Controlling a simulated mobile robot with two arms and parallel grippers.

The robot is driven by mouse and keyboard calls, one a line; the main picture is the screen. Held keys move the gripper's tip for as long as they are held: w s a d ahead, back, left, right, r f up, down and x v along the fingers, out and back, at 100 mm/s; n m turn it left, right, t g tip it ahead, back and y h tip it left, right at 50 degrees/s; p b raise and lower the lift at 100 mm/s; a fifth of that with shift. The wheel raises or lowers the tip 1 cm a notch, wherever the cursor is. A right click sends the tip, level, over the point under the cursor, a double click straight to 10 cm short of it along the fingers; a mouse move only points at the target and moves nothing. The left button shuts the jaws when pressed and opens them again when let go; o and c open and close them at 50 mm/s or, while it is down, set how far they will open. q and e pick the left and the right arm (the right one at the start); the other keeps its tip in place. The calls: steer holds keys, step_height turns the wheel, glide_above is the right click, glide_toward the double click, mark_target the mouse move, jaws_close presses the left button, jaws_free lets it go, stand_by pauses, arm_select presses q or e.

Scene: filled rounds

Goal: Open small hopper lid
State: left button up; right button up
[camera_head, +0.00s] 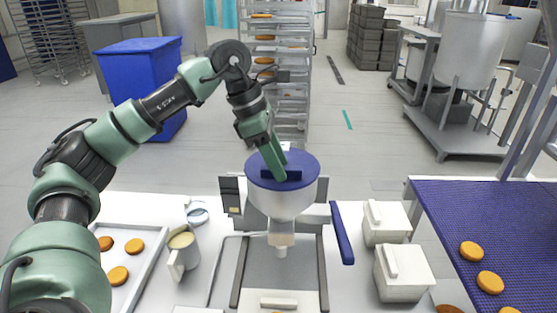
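The small hopper (282,203) is a white funnel on a stand at the middle of the white table. Its round blue lid (301,163) lies flat on top and covers it. A dark blue bar handle shows on the lid. My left gripper (277,173) points down onto the lid, with its tip at or just above the handle. The green gripper body hides part of the handle, so I cannot tell whether the fingers are closed on it. My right gripper is out of view.
A beige jug (181,250) and a tray (150,262) with round orange pieces stand on the left. White lidded containers (404,273) and a blue bar (342,232) are on the right. A blue conveyor (500,225) carries more rounds. A rack (290,80) stands behind.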

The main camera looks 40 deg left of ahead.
arm_select(q)
steer(key=shift+f, duration=0.15)
jaws_close()
stand_by(1.4)
